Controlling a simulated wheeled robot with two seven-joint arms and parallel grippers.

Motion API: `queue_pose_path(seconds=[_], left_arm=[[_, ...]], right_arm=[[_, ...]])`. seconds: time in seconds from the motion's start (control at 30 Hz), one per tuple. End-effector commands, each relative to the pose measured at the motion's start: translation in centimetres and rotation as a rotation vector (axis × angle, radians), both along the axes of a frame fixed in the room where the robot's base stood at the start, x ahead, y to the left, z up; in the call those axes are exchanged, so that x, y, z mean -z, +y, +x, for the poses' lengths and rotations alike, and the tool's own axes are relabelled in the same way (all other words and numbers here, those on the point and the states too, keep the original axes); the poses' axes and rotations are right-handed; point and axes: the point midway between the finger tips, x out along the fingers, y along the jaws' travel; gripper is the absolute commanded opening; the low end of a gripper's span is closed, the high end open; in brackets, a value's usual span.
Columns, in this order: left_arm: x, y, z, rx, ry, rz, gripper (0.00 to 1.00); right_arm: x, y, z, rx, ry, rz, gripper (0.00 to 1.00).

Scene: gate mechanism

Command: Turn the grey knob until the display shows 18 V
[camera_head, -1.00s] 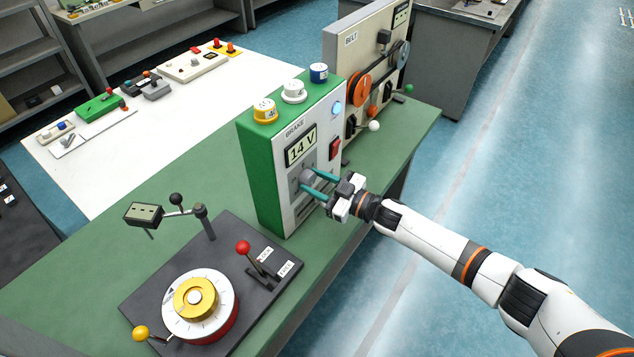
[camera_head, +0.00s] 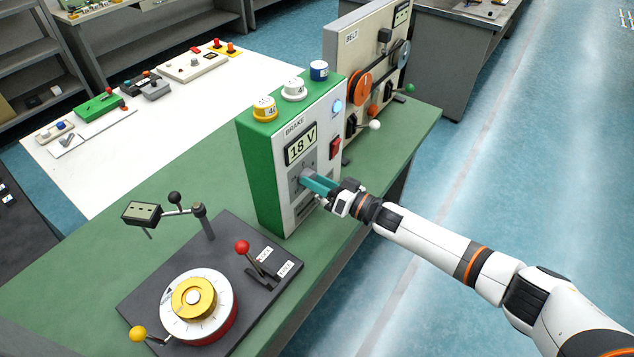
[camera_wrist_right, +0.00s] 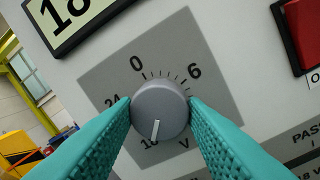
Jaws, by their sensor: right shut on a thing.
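The grey knob (camera_wrist_right: 161,108) is on the front panel of the green and white BRAKE box (camera_head: 262,175). In the right wrist view its white pointer line points down at a mark that looks like 18, partly covered. The display (camera_head: 301,146) above the knob reads 18 V; its lower corner also shows in the right wrist view (camera_wrist_right: 75,18). My right gripper (camera_head: 314,181) is shut on the grey knob, with a teal finger touching each side. My left gripper is not in view.
A red rocker switch (camera_head: 335,148) and a lit blue button (camera_head: 338,106) are on the same panel. Yellow, white and blue caps (camera_head: 293,88) top the box. The BELT unit (camera_head: 365,60) stands behind; a dial base (camera_head: 222,270) lies in front.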

Motion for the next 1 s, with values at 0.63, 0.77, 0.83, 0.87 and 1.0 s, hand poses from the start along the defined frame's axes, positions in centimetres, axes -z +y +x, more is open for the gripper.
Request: queue_pose_path(seconds=[0.63, 0.77, 0.83, 0.87, 1.0], left_arm=[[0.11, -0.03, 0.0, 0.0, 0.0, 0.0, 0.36], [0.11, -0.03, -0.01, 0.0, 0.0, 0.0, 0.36], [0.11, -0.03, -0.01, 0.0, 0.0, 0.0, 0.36], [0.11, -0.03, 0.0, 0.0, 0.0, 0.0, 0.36], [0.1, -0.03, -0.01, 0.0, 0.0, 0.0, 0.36]], right_arm=[[0.18, 0.0, -0.09, 0.0, 0.049, 0.032, 0.16], [0.16, -0.01, -0.09, 0.0, 0.049, 0.032, 0.55], [0.13, -0.01, -0.07, 0.0, 0.049, 0.032, 0.6], [0.12, 0.0, -0.06, 0.0, 0.047, 0.032, 0.6], [0.08, 0.0, -0.04, 0.0, 0.047, 0.032, 0.6]])
